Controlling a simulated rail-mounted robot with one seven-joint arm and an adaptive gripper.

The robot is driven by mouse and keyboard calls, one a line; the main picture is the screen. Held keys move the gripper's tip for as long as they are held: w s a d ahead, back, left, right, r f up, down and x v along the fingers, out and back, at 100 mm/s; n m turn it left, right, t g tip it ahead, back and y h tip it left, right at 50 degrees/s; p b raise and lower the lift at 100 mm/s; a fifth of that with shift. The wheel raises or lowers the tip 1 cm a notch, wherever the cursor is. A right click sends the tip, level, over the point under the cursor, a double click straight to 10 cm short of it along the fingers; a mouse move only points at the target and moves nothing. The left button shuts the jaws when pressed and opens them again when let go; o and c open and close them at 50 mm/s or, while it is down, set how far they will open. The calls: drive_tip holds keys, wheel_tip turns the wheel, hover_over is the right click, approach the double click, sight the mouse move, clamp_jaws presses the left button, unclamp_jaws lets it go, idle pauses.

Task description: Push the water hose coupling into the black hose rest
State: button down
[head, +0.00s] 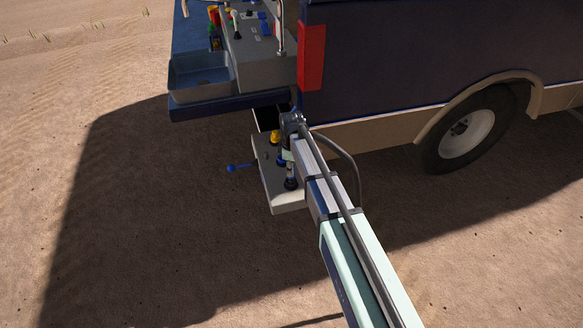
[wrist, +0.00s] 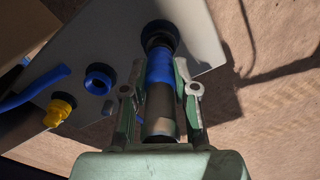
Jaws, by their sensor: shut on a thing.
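The water hose coupling (wrist: 158,100) is a dark cylinder with a blue band, seen in the wrist view. My gripper (wrist: 160,80) is shut on it, with one green-grey finger on each side. The coupling's far end overlaps the black hose rest (wrist: 159,33), a black ring on the grey panel. How deep the end sits in the ring, if at all, cannot be told. In the head view, the coupling (head: 290,171) shows small beside my arm, above the black hose rest (head: 291,185); my arm partly hides this area.
The grey panel (head: 270,187) also bears a blue ring (wrist: 98,79), a yellow cap (wrist: 60,108) and a blue lever (wrist: 35,88). A sink (head: 200,79) and the dark vehicle body (head: 400,60) stand close above and beside it. Open sandy ground lies around.

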drive_tip(key=shift+f+b, duration=0.35)
drive_tip(key=shift+f, duration=0.55)
idle(0.8)
drive_tip(key=c, duration=0.8)
unclamp_jaws()
drive_tip(key=shift+r, duration=0.1)
